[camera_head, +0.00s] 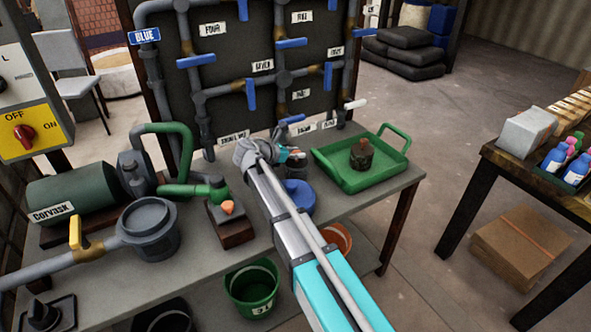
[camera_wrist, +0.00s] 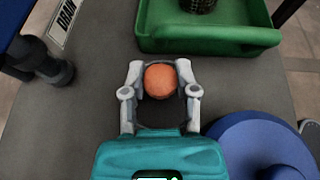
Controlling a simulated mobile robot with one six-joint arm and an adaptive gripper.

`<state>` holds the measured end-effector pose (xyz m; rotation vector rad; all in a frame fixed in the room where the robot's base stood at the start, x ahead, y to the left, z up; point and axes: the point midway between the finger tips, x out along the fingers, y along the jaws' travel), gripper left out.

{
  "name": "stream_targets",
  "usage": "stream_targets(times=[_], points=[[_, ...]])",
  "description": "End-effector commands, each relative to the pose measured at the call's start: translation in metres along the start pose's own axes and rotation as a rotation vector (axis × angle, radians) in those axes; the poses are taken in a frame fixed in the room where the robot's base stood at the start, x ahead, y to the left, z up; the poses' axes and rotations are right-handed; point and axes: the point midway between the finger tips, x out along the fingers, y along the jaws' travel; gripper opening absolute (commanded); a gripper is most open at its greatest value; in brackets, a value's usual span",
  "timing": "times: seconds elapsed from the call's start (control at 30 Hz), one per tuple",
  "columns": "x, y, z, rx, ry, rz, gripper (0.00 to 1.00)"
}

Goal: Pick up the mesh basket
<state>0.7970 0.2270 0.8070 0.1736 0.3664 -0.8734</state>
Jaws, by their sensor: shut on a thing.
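A small dark container (camera_head: 361,155) with a mesh-like surface, which looks like the mesh basket, stands upright in the green tray (camera_head: 390,174). Its lower part shows at the top edge of the wrist view (camera_wrist: 203,5). My gripper (camera_head: 296,158) is over the bench, left of the tray and apart from the basket. In the wrist view my gripper (camera_wrist: 160,82) is shut on a round orange ball (camera_wrist: 160,81). A dark round shape shows below the ball; I cannot tell whether they are joined.
A blue round object (camera_head: 299,196) sits close beside my gripper. Pipes with blue valve handles (camera_head: 291,43) rise behind the bench. A green pump (camera_head: 72,197) and a grey pot (camera_head: 149,228) stand at left. Green (camera_head: 252,289) and orange buckets are below.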

Motion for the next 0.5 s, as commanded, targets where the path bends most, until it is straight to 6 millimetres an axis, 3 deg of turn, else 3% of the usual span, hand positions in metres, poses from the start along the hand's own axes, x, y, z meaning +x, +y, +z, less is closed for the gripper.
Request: stream_targets(times=[0.5], points=[[-0.003, -0.0001, 0.0083, 0.0, 0.0, 0.0, 0.0]])
